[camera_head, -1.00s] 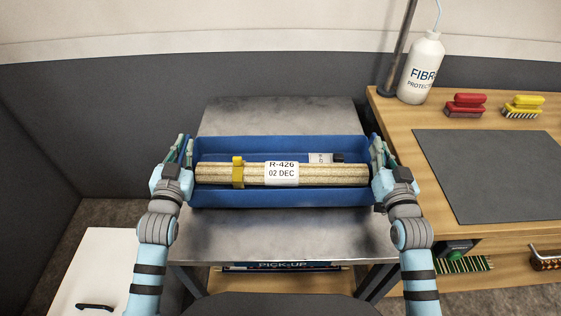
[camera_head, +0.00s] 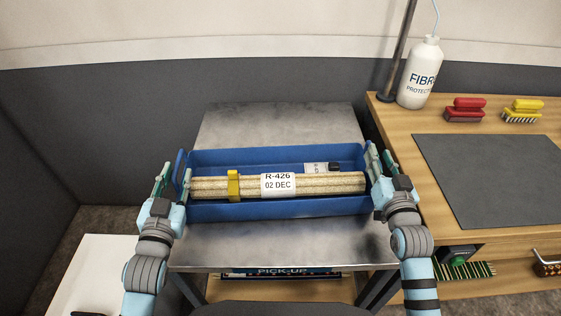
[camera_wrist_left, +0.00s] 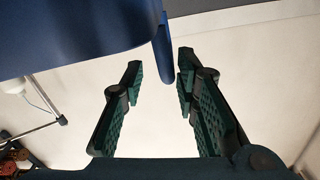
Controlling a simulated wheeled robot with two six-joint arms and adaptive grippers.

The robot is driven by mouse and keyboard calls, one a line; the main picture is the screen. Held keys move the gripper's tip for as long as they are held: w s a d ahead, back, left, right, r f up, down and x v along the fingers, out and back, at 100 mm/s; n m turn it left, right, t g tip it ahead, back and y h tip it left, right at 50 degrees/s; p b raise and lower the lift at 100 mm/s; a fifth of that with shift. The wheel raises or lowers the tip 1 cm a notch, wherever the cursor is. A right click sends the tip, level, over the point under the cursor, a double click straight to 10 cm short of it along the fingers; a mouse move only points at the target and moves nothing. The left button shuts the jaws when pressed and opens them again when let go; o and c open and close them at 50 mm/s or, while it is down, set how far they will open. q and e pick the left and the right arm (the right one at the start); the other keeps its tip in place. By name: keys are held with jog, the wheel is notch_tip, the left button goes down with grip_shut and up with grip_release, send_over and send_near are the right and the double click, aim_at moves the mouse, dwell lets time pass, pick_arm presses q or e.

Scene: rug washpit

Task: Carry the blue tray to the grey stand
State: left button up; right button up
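The blue tray (camera_head: 280,209) lies across the metal-topped grey stand (camera_head: 280,122) and appears to rest on it. It holds a rolled cream rug labelled R-426 (camera_head: 320,184) with a yellow band. My left gripper (camera_head: 173,174) is at the tray's left end, fingers apart.
A wooden bench (camera_head: 398,128) stands close on the right with a white bottle (camera_head: 419,75), a red brush (camera_head: 465,109), a yellow brush (camera_head: 523,110) and a dark mat (camera_head: 495,170). A white cabinet (camera_head: 90,270) is at lower left. The stand's top is bare behind and before the tray.

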pick_arm(q)
jog(key=shift+s, duration=0.5)
pick_arm(e)
jog(key=s, duration=1.2)
jog(key=shift+d, duration=0.2)
